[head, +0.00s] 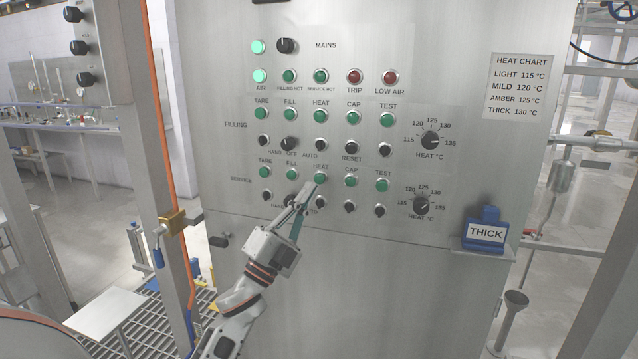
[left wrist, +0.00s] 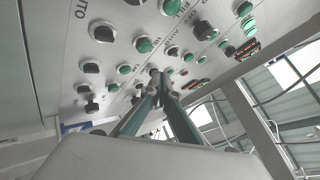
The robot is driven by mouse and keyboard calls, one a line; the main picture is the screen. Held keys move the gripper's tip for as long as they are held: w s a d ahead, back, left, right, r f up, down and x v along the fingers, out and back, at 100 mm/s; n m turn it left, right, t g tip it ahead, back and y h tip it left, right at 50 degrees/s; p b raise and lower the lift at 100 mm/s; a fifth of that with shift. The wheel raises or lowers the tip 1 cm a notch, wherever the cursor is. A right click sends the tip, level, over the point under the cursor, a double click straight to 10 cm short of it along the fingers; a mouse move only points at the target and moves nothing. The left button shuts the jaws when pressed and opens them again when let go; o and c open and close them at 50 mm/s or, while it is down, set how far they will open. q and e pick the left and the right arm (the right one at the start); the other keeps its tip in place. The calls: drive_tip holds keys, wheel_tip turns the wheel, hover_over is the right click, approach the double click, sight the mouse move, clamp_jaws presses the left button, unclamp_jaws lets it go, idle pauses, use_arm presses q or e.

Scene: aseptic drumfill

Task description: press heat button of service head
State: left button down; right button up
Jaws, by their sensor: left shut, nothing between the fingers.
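The service HEAT button (head: 320,179) is a green round button in the SERVICE row of the steel control panel (head: 400,270). It sits between the FILL button (head: 292,174) and the CAP button (head: 351,182). My left gripper (head: 308,190) is shut and empty, with its tips just below and left of the HEAT button. I cannot tell whether they touch it. In the left wrist view the closed fingertips (left wrist: 159,76) point at the panel among several green buttons and black knobs; which one is HEAT is unclear there. My right gripper is out of view.
The FILLING row, with its own HEAT button (head: 321,116), is above. Black selector knobs (head: 350,208) sit just below the SERVICE row. A temperature dial (head: 421,205) and a blue THICK block (head: 485,232) are to the right. An orange-piped post (head: 165,150) stands left.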

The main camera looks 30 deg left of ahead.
sight(320, 179)
use_arm(q)
drive_tip(key=shift+w+a+b, duration=0.15)
drive_tip(key=shift+w+a, duration=0.05)
drive_tip(key=shift+w, duration=0.55)
drive_tip(key=shift+w+a+b, duration=0.15)
drive_tip(key=shift+w, duration=0.6)
drive_tip(key=shift+w, duration=0.15)
drive_tip(key=shift+w+a, duration=0.1)
drive_tip(key=shift+w, duration=0.2)
drive_tip(key=shift+w+h, duration=0.2)
drive_tip(key=shift+h, duration=0.1)
idle(0.7)
drive_tip(key=shift+w+a+r+b, duration=0.1)
drive_tip(key=shift+w+a+b, duration=0.15)
drive_tip(key=shift+w+b, duration=0.15)
idle(1.0)
drive_tip(key=shift+s+d, duration=0.1)
drive_tip(key=shift+s, duration=0.1)
drive_tip(key=shift+s+f, duration=0.1)
drive_tip(key=shift+f, duration=0.1)
drive_tip(key=shift+s+d+p, duration=0.15)
drive_tip(key=shift+s+p, duration=0.15)
drive_tip(key=shift+s, duration=0.3)
